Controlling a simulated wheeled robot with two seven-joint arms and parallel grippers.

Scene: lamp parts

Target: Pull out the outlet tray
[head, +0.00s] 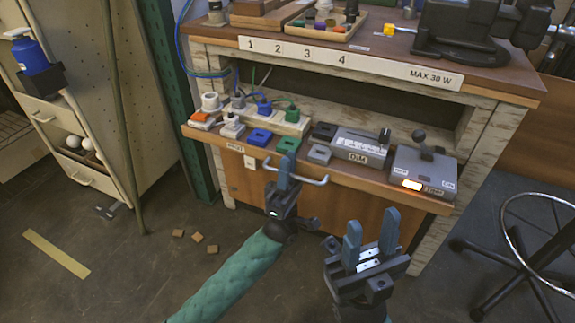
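The outlet tray (375,182) is the wooden shelf under the bench top, and its front edge stands out past the bench front. Power strips, plugs, coloured blocks and grey boxes sit on it. A pale bar handle (315,182) is at its front. My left gripper (287,170) is at this handle, its blue fingers close together and seemingly closed around the bar. The fingers hide part of the bar. My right gripper (371,237) is open and empty, in front of the cabinet and lower right of the handle.
A grey DIM box (361,146) and another grey box with a lit switch (424,172) stand on the tray's right part. A stool (535,250) is at the right. A pegboard cabinet (85,90) stands at the left. Small wooden blocks (197,237) lie on the floor.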

